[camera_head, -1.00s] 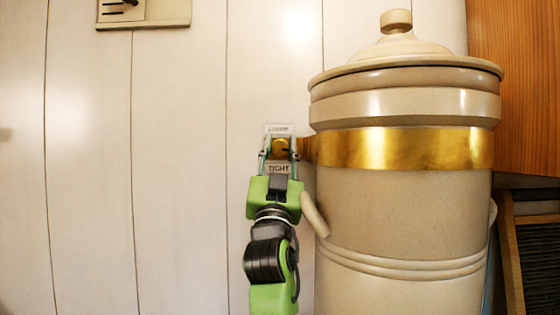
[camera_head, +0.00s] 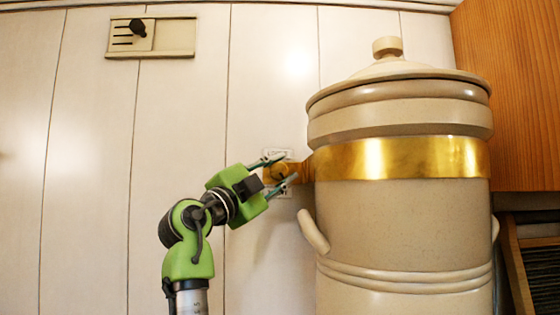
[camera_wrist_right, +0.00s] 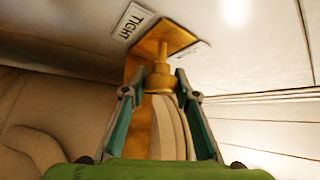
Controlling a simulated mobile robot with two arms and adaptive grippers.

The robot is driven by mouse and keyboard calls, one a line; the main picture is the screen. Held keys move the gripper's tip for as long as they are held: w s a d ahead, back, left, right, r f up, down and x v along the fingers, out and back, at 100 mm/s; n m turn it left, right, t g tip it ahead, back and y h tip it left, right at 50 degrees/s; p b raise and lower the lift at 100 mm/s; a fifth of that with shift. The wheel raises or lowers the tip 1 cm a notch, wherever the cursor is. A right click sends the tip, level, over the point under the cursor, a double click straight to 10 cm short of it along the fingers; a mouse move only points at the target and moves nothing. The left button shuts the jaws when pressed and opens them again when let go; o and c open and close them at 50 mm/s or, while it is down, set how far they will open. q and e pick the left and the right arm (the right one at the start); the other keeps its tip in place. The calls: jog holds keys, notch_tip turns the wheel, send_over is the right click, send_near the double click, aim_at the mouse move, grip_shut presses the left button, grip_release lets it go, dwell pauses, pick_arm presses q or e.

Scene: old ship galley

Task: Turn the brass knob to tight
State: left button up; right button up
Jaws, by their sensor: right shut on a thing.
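The brass knob (camera_head: 278,173) is on the white wall, just left of the big cream crock. My right gripper (camera_head: 290,167) reaches it from the lower left, with one finger on each side of it. In the right wrist view the brass knob (camera_wrist_right: 158,82) sits between the fingertips of my right gripper (camera_wrist_right: 162,78), and its stem runs to a brass plate (camera_wrist_right: 168,38). A label reading TIGHT (camera_wrist_right: 133,22) is left of the plate; a second label (camera_wrist_right: 190,57), unreadable, is on the other side. The knob's pointing direction cannot be told. My left gripper is not in view.
The cream crock (camera_head: 400,225) with a brass band (camera_head: 400,158) stands close right of the knob, its side handle (camera_head: 314,231) sticking out below. A wall vent (camera_head: 172,37) is at the upper left. The wall left of my arm is clear.

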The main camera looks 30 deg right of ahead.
jog(key=m+g+y+p, duration=0.1)
jog(key=m+p, duration=0.1)
jog(key=p, duration=0.1)
jog(key=m+g+y+p, duration=0.1)
jog(key=m+p, duration=0.1)
jog(key=p, duration=0.1)
jog(key=shift+r+m+y, duration=0.2)
jog(key=shift+m+y, duration=0.1)
jog(key=shift+y, duration=0.1)
jog(key=shift+f+m+g+y+p, duration=0.25)
jog(key=shift+m+g+y+p, duration=0.25)
jog(key=shift+m+p, duration=0.3)
jog(key=o, duration=1.1)
jog(key=v, duration=1.2)
